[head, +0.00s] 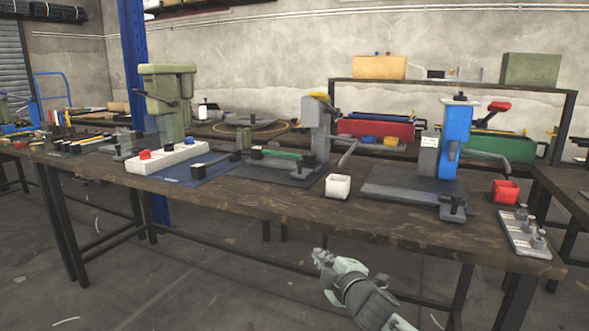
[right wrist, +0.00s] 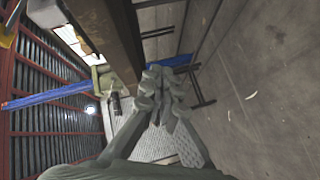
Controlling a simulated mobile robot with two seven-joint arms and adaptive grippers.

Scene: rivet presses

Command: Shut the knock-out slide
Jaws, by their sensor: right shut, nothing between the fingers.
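Three presses stand on the long workbench (head: 230,200) in the head view: a green one (head: 168,95) at left, a grey one (head: 316,130) in the middle and a blue one (head: 455,140) at right. I cannot tell for sure which part is the knock-out slide. A small grey block (head: 453,208) sits at the front of the blue press's dark base plate (head: 400,187). My right gripper (head: 320,257) is shut and empty, in front of the bench and apart from the presses. It also shows in the right wrist view (right wrist: 160,90). My left gripper is not in view.
A white bin (head: 338,187) stands between the grey and blue presses. A red bin (head: 506,191) and a grey tray with metal parts (head: 523,234) are at the right end. The floor in front is clear.

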